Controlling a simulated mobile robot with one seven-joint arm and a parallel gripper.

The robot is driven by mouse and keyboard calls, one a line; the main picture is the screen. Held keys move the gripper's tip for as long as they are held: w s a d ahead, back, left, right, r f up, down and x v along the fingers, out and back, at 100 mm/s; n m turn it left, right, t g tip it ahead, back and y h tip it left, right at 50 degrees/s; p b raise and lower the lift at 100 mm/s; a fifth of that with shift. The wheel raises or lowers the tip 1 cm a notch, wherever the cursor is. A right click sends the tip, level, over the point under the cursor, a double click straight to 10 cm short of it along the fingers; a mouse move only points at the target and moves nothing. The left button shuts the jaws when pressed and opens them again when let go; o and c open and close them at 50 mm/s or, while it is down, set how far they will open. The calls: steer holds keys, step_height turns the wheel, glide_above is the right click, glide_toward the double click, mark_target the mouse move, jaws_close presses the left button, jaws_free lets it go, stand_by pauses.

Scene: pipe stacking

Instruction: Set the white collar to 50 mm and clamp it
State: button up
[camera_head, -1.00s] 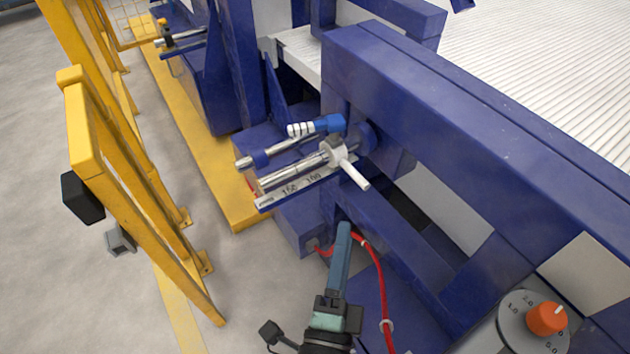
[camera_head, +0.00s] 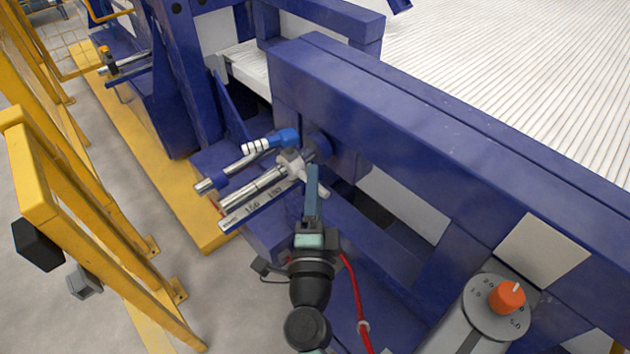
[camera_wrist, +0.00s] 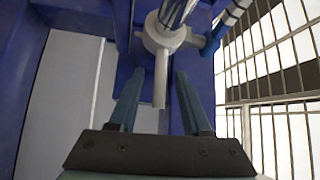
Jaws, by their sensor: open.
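The white collar (camera_head: 291,162) sits around a silver rod (camera_head: 254,188) near the rod's inner end, beside the blue frame. Its white clamp lever sticks out toward the lower right, partly hidden by my gripper in the head view. My gripper (camera_head: 313,170) is open at the lever. In the wrist view the collar (camera_wrist: 164,38) is ahead of my gripper (camera_wrist: 158,75), and the lever (camera_wrist: 160,82) points down between the two fingers, with gaps on both sides. A scale (camera_head: 240,211) with marks 150 and 100 runs beside the rod; the collar's exact reading cannot be told.
A blue handle with white rings (camera_head: 271,142) lies just behind the collar, above a second rod. The large blue beam (camera_head: 400,115) is to the right. An orange knob (camera_head: 507,297) is at lower right, a yellow rail (camera_head: 75,220) at left.

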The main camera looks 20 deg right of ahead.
steer(key=shift+w+d, duration=0.1)
steer(key=shift+w, duration=0.2)
jaws_close()
stand_by(1.3)
